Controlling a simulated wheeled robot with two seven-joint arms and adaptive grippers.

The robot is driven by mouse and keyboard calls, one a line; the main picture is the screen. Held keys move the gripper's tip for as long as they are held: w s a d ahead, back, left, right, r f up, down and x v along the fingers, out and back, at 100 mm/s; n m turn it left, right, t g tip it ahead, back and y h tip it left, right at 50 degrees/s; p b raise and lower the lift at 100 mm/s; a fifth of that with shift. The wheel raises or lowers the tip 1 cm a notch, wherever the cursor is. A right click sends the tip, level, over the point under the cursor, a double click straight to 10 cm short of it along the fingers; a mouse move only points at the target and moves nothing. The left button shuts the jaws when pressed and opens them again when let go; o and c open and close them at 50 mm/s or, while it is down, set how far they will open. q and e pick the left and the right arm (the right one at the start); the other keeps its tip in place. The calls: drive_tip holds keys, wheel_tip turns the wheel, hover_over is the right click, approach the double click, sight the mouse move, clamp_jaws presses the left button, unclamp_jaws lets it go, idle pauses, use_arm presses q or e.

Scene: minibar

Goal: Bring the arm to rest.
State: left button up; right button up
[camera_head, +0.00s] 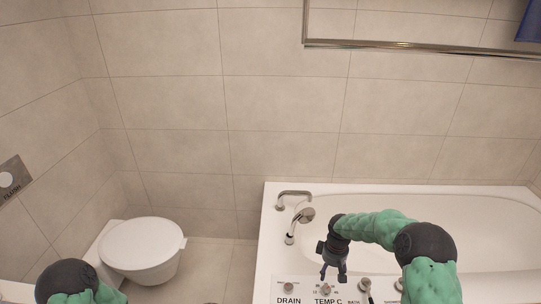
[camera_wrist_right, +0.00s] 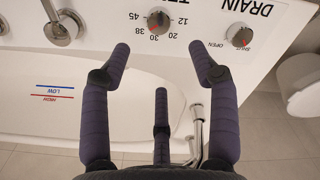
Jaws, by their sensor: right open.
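My right gripper (camera_head: 333,276) hangs from its green arm over the near left corner of the bathtub (camera_head: 272,225), fingers pointing down at the control panel. In the right wrist view its fingers (camera_wrist_right: 163,52) are spread wide with nothing between them. The TEMP C knob (camera_wrist_right: 158,20) lies just beyond the fingertips, and the DRAIN knob (camera_wrist_right: 239,35) is to its right in that view. Whether a fingertip touches the panel cannot be told. Of my left arm only a green and black part shows at the bottom left; its gripper is out of view.
A tap (camera_head: 294,194) and a hand shower (camera_head: 304,215) stand on the tub's left rim, close to my right gripper. A white toilet (camera_head: 142,247) stands at the left. Bare floor lies between toilet and tub.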

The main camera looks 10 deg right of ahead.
drive_tip(key=s+a+f+m+y+p, duration=0.1)
drive_tip(key=s+a+f, duration=0.2)
drive_tip(key=a, duration=0.2)
drive_tip(key=s+a+f+y, duration=0.1)
drive_tip(key=s+a+f, duration=0.1)
drive_tip(key=a+f, duration=0.25)
drive_tip(key=s+a+f+m+y+p, duration=0.1)
drive_tip(key=s+a+m, duration=0.2)
drive_tip(key=s+a, duration=0.3)
drive_tip(key=s+a+f+m+y+p, duration=0.1)
drive_tip(key=s+a+f+m, duration=0.1)
drive_tip(key=s+a, duration=0.5)
drive_tip(key=s+m, duration=0.1)
drive_tip(key=s, duration=0.5)
drive_tip(key=shift+s+f, duration=0.25)
drive_tip(key=shift+s, duration=0.1)
